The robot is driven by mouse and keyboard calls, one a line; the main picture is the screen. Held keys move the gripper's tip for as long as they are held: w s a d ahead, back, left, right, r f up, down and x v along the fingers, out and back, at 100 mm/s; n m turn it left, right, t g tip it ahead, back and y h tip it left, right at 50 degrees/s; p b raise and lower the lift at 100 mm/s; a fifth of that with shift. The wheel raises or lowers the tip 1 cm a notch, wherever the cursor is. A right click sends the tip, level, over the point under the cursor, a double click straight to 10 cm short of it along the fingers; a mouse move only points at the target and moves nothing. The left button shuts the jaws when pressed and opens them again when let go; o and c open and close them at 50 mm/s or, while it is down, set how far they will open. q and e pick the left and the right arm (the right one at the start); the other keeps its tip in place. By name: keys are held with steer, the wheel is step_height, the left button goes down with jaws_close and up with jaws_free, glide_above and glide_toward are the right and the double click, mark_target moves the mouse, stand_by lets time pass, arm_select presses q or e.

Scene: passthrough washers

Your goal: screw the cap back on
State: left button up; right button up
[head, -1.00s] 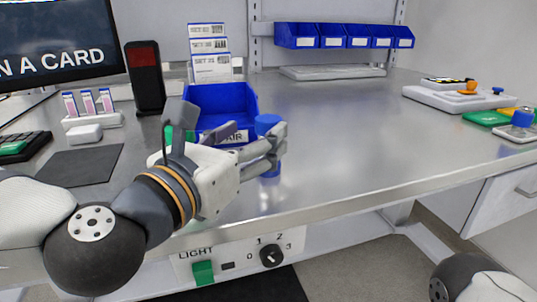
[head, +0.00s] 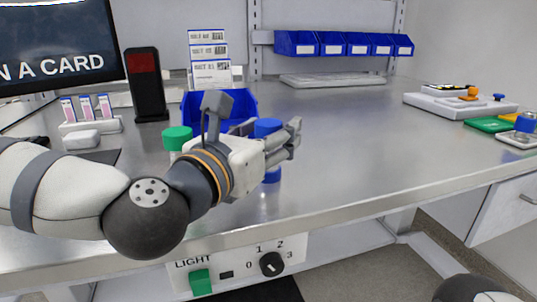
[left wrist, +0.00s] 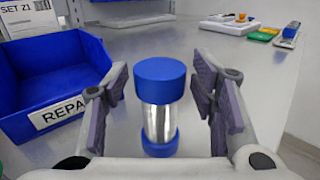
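A metal cylinder (left wrist: 158,121) with a blue cap (left wrist: 160,80) on top and a blue base (left wrist: 160,147) stands upright on the bench in the left wrist view. In the head view its blue cap (head: 267,127) shows between the fingers, with most of the body hidden. My left gripper (left wrist: 165,103) is open, one finger on each side of the cylinder, with visible gaps. The same gripper (head: 273,142) also shows in the head view. A green cap (head: 177,136) stands behind my left arm. My right gripper is not in view.
A blue bin (left wrist: 50,85) labelled REPAIR stands close to the left of the cylinder. A card holder (head: 210,65), a dark reader (head: 147,85) and a vial rack (head: 90,122) stand at the left. The bench right of the gripper is clear up to the devices (head: 460,104).

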arm_select(q)
steer(key=c, duration=0.9)
step_height(320, 180, up, 18)
steer(key=p, duration=0.3)
steer(key=shift+p, duration=0.3)
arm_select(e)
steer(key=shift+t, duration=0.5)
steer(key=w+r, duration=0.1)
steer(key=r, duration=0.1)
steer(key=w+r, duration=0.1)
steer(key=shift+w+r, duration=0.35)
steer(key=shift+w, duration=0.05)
arm_select(q)
steer(key=o, duration=0.7)
steer(key=shift+c, duration=0.2)
jaws_close()
